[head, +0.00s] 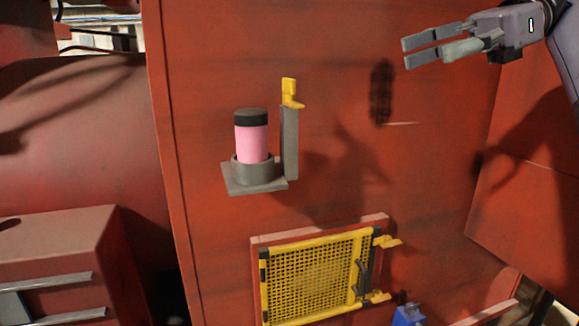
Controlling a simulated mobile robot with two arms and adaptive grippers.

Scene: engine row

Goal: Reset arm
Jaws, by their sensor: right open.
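My right gripper (405,53) is at the upper right, its arm coming in from the right edge. Its fingers point left and stand apart, with nothing between them. It is in front of the red wall, well to the right of and above the canister holder. My left gripper does not show.
A pink canister with a black cap (252,140) stands upright in a grey wall holder (240,187) with a yellow latch (291,93). Below is a yellow mesh panel (315,280). A blue object (408,316) shows at the bottom. A red drawer cabinet (55,245) stands lower left.

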